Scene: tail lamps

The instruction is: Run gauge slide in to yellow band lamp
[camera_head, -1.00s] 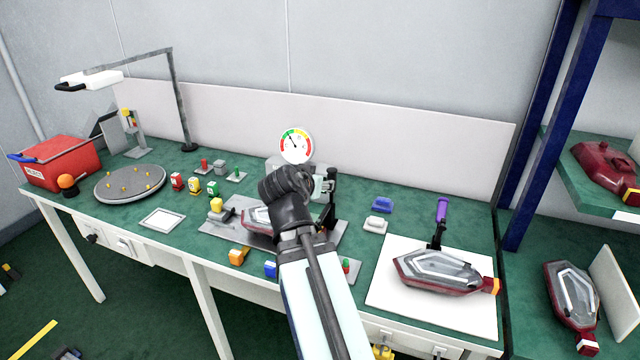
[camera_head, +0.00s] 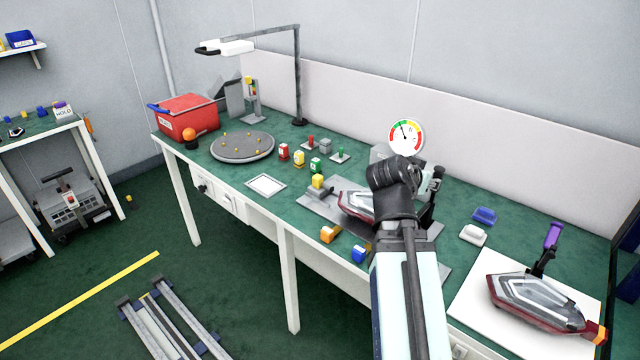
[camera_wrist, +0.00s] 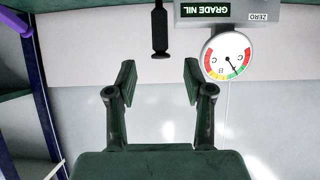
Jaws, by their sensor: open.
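The gauge fixture's base plate (camera_head: 312,207) lies on the green bench, and a tail lamp (camera_head: 355,204) with a clear face and dark red rim sits on it. A small slide with a yellow knob (camera_head: 318,181) stands at the plate's left end. The round dial (camera_head: 406,136) with red, yellow and green bands stands behind; it also shows upside down in the wrist view (camera_wrist: 228,55), beside a display (camera_wrist: 205,10) reading GRADE NIL. My gripper (camera_wrist: 160,82) is open and empty. In the head view my arm hides part of the lamp and fixture. I cannot see a yellow band on this lamp.
A second tail lamp (camera_head: 540,302) lies on a white mat (camera_head: 478,318) at right. Coloured blocks, a round grey tray (camera_head: 243,146), a red bin (camera_head: 187,116) and a desk-lamp arm (camera_head: 298,80) occupy the bench's left.

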